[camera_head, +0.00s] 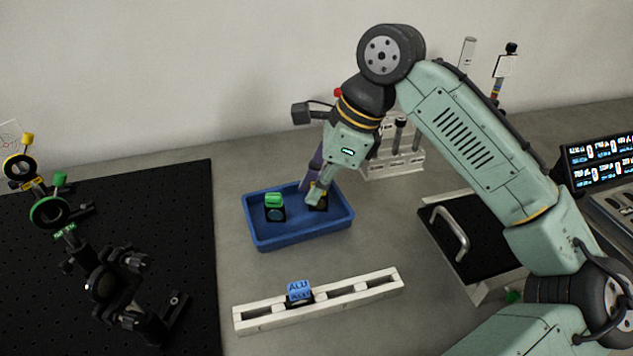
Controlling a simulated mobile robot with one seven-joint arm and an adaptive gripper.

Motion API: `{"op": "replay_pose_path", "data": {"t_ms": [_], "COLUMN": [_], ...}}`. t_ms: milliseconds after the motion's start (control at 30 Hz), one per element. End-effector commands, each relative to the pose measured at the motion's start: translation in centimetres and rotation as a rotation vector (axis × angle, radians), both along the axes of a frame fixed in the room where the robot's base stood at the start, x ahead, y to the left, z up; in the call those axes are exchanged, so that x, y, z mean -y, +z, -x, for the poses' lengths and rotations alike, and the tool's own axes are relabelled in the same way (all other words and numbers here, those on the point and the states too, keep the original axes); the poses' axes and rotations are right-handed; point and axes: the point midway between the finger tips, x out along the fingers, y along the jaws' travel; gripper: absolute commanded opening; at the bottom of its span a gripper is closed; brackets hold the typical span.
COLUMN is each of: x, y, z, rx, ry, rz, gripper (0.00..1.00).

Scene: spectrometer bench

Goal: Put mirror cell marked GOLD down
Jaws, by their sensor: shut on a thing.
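My gripper (314,190) points down into the blue tray (300,239), at its right half. It is shut on a small dark mirror cell with a yellow-gold part (321,203), which I take as the GOLD cell. The fingers hide most of this cell, and its marking cannot be read. It is low inside the tray; I cannot tell whether it touches the tray floor.
A green-topped cell (275,207) stands in the tray's left half. A blue cell marked ALU (299,291) sits in the pale slotted rail (365,287) in front. A black optics board (190,220) is left, a white rack (405,165) behind, a handled black panel (470,245) right.

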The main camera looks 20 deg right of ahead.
Motion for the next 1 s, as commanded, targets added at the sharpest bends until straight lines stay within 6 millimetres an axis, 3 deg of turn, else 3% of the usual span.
{"op": "replay_pose_path", "data": {"t_ms": [333, 667, 833, 1000], "x": [0.0, 0.0, 0.7, 2.1], "y": [0.0, 0.3, 2.1, 5.6], "z": [0.0, 0.0, 0.2, 0.6], "rx": [0.0, 0.0, 0.002, 0.002], "ry": [0.0, 0.0, -0.002, -0.002], "rz": [0.001, 0.002, 0.001, 0.002], "gripper": [0.31, 0.31, 0.31, 0.31]}}
